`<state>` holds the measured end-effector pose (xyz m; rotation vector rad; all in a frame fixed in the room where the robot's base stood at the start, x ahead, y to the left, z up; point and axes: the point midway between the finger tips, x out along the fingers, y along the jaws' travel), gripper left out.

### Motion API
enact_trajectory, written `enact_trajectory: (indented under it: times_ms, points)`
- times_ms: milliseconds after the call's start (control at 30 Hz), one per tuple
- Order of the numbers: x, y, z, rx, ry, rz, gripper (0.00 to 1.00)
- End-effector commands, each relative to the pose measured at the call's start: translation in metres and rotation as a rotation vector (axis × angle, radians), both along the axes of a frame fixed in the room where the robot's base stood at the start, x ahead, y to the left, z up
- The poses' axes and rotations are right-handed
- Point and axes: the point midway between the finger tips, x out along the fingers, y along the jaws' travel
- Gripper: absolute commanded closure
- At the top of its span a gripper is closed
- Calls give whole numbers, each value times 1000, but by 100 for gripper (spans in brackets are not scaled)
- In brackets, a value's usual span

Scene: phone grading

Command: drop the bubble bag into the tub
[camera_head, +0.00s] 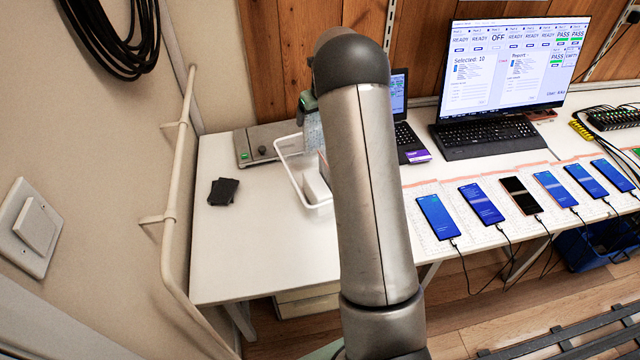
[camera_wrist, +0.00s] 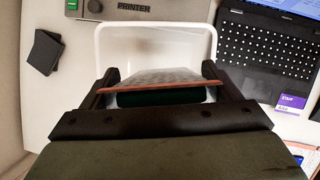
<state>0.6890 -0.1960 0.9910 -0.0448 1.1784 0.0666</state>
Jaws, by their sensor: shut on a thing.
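The white tub (camera_head: 287,150) stands on the table behind my arm in the head view, and my arm hides its right part. In the wrist view the tub (camera_wrist: 101,42) opens below and beyond my fingers. My gripper (camera_wrist: 160,74) is shut on the grey translucent bubble bag (camera_wrist: 165,76), which has a reddish edge strip and spans between the two fingers. The bag (camera_head: 313,132) also shows in the head view, hanging over the tub's back part beside my arm. A pale box-like thing (camera_head: 316,187) sits in the tub, partly hidden.
A printer (camera_head: 262,145) stands behind the tub. Dark flat pads (camera_head: 223,191) lie to its left. A laptop (camera_head: 408,140) stands close on the right, with a purple card (camera_head: 418,156) by it. Several cabled phones (camera_head: 438,217) lie further right. The table's front left is clear.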

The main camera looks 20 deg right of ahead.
Motion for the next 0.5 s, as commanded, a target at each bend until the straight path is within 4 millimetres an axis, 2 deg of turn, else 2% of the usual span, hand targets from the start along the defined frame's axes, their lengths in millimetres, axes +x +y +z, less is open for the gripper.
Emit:
enact_trajectory:
  times_ms: [100,333,367,400,433,500]
  points:
    - [0,0,-8,-1,-2,0,49]
    - [0,0,-7,-1,-2,0,49]
    - [0,0,-7,-1,-2,0,14]
    - [0,0,-7,-1,-2,0,3]
    - [0,0,-7,-1,-2,0,0]
    - [0,0,-7,0,-1,0,0]
